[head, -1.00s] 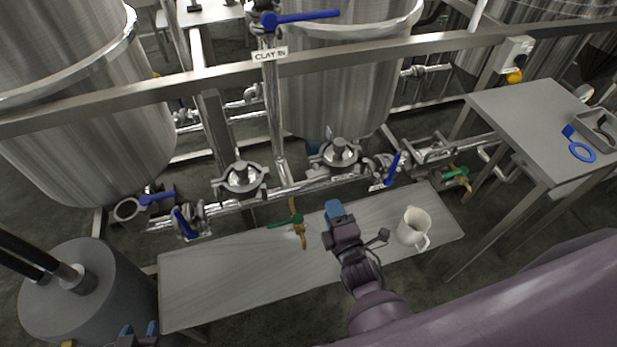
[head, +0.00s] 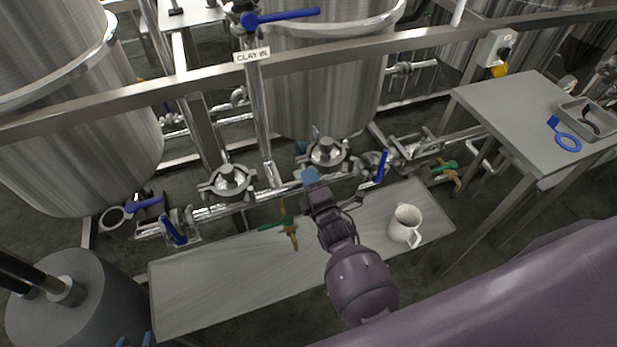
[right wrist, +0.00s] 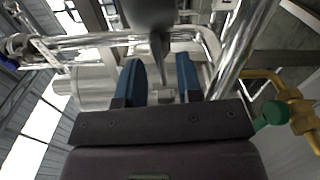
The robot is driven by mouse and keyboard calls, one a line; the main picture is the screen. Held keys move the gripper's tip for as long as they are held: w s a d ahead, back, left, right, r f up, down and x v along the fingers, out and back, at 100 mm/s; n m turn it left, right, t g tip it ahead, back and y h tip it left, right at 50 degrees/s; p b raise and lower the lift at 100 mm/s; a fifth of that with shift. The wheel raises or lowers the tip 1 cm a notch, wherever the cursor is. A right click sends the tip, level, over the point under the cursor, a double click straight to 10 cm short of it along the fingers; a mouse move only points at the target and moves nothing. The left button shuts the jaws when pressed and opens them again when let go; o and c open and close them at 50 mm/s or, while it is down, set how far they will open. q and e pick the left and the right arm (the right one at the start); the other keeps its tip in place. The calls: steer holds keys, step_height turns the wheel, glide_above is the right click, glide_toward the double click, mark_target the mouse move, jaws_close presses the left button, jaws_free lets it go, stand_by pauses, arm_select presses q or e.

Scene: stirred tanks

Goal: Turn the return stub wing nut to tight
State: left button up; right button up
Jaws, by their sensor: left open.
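My right gripper (head: 310,177) reaches over the bench to the pipework, just in front of the right-hand round clamped fitting (head: 325,156). In the right wrist view its two blue fingers (right wrist: 161,85) are apart, with nothing clearly gripped. A narrow grey tapered piece (right wrist: 158,48), which may be the wing nut, hangs below a dark rounded body (right wrist: 150,12), ahead of the gap between the fingers. I cannot tell whether it touches them. The wing nut cannot be made out in the head view. My left gripper (head: 136,341) shows only its blue tips at the bottom edge, open.
A second clamped fitting (head: 228,179) is to the left. A side table (head: 510,115) stands at right.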

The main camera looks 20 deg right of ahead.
steer(key=shift+w, duration=0.6)
steer(key=shift+c, duration=0.5)
jaws_close()
steer(key=shift+m, duration=0.3)
steer(key=shift+m+p, duration=1.45)
steer(key=shift+m, duration=7.75)
